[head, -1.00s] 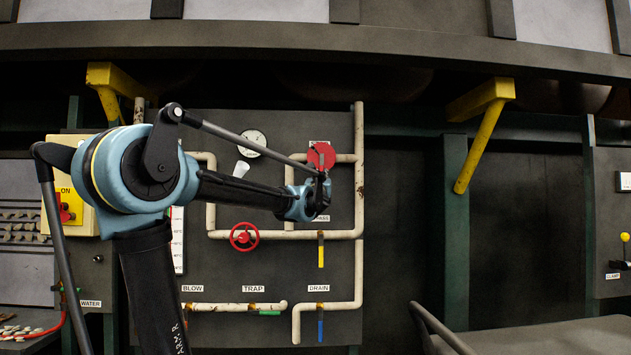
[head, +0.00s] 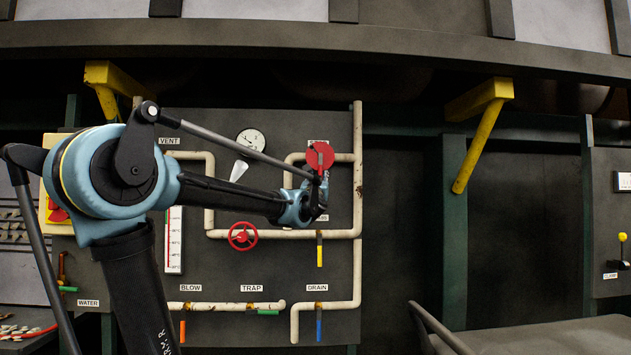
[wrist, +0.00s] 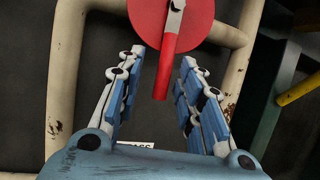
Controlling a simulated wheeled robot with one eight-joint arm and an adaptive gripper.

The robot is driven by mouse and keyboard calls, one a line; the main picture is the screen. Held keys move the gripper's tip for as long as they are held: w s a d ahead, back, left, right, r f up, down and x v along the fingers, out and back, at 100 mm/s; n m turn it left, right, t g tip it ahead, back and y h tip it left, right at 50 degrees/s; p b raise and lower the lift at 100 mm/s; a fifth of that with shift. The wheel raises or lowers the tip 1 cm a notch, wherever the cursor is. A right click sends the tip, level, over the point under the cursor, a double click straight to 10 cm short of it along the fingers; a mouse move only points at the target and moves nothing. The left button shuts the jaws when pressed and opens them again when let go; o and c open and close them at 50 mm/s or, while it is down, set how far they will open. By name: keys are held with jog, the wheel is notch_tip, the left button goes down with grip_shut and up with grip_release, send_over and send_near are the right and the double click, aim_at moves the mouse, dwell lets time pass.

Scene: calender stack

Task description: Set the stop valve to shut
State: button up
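A round red disc (head: 320,155) with a lever sits on the pipework of the dark panel. I take it to be the stop valve; its label is not readable. In the wrist view the red disc (wrist: 198,22) is at the top, and its red lever (wrist: 168,68) hangs nearly straight down. My gripper (wrist: 163,57) is open, one finger on each side of the lever, with visible gaps to both. Whether the lever is fully between the fingers in depth, I cannot tell. In the head view my gripper (head: 321,180) is just below the disc, partly hidden by my arm.
Cream pipes (head: 358,200) run around the valve, one close to the right of my gripper. Below are a red handwheel (head: 243,236), a yellow lever (head: 320,256) and a blue lever (head: 319,324). A gauge (head: 251,141) is at the upper left. A yellow bracket (head: 480,135) is farther right.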

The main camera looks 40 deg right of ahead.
jog(key=v, duration=0.8)
jog(key=shift+s+a+f, duration=0.15)
jog(key=shift+s+a, duration=0.05)
jog(key=shift+a, duration=0.05)
